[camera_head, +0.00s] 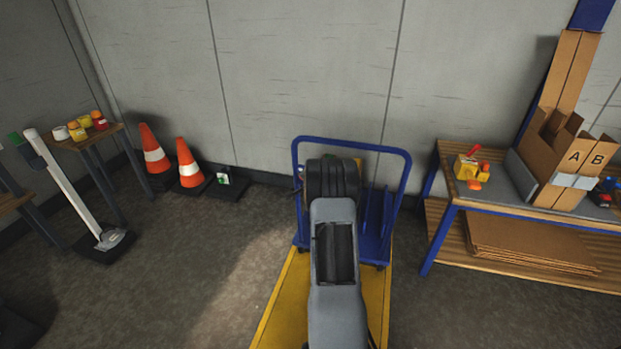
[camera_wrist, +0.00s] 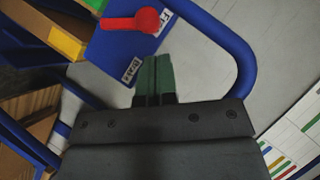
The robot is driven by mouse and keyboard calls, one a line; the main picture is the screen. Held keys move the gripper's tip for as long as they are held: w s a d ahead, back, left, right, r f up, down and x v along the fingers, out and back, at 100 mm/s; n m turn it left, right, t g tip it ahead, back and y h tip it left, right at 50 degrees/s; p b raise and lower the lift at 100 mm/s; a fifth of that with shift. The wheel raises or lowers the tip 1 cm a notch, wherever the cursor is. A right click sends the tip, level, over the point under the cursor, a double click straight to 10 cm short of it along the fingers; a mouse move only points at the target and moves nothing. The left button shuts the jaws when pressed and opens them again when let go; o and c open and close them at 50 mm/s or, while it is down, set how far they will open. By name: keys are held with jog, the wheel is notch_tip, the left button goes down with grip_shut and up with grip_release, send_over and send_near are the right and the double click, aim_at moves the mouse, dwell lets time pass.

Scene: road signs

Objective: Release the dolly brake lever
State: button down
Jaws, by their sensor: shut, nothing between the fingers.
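The blue dolly (camera_head: 376,152) stands in the head view with its push handle against the wall side; my arm covers its middle, and the lever is hidden there. In the wrist view, a red brake lever (camera_wrist: 125,22) with a round end lies across the blue panel (camera_wrist: 108,55). Its round end is beside a white label starting with "F" (camera_wrist: 166,17). A second label reading "Brake" (camera_wrist: 131,70) is lower on the panel. My gripper (camera_wrist: 155,62) has green fingertips close together, empty, below the lever and apart from it in the picture.
A blue tube (camera_wrist: 235,50) of the handle curves right of my fingers. In the head view, orange cones (camera_head: 188,160) stand at left, and a workbench (camera_head: 440,185) with cardboard boxes (camera_head: 560,165) at right. A yellow platform (camera_head: 275,315) lies below my arm.

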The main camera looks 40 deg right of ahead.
jog(key=w+r+p+v, duration=0.1)
jog(key=v, duration=1)
jog(key=shift+a+r, duration=0.3)
jog(key=shift+a, duration=0.05)
